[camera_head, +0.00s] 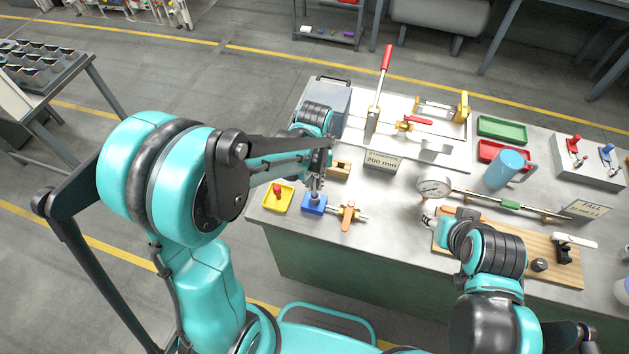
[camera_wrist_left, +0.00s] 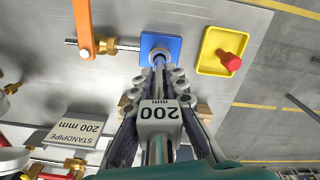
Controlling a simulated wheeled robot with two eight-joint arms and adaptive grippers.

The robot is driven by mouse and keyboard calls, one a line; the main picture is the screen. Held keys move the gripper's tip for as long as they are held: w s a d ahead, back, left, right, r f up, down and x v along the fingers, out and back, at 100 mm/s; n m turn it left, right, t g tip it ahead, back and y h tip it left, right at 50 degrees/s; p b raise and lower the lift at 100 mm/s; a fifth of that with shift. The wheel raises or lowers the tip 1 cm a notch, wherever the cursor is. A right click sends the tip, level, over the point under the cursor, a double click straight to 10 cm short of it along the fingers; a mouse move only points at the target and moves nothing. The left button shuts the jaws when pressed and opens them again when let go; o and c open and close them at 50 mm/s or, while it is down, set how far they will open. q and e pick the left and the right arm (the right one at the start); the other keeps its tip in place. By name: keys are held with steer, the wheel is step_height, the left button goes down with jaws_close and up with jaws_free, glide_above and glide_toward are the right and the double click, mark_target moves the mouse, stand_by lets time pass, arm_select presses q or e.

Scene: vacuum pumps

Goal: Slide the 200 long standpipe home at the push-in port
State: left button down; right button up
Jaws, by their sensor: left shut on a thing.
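The 200 standpipe is a slim metal pipe with a grey "200 mm" tag (camera_wrist_left: 159,113). My left gripper (camera_wrist_left: 157,88) is shut on it, seen in the left wrist view. The blue port block (camera_wrist_left: 160,42) lies straight beyond the fingers, and the pipe's far end overlaps its round port. I cannot tell how deep the end sits. In the head view my left gripper (camera_head: 317,180) is just above the blue block (camera_head: 313,204), and its fingers mostly hide the pipe. My right gripper (camera_head: 432,222) is low over the wooden board; its jaws are unclear.
A valve with an orange handle (camera_head: 349,212) adjoins the blue block on the right. A yellow box with a red button (camera_head: 278,198) stands to its left. A wooden block (camera_head: 339,171) and a "200 mm" sign (camera_head: 381,160) are behind. A gauge (camera_head: 434,187) lies farther right.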

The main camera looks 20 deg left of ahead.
arm_select(q)
steer(key=shift+f, duration=0.15)
steer(key=c, duration=1.5)
jaws_free()
step_height(320, 180, up, 12)
steer(key=shift+r, duration=0.1)
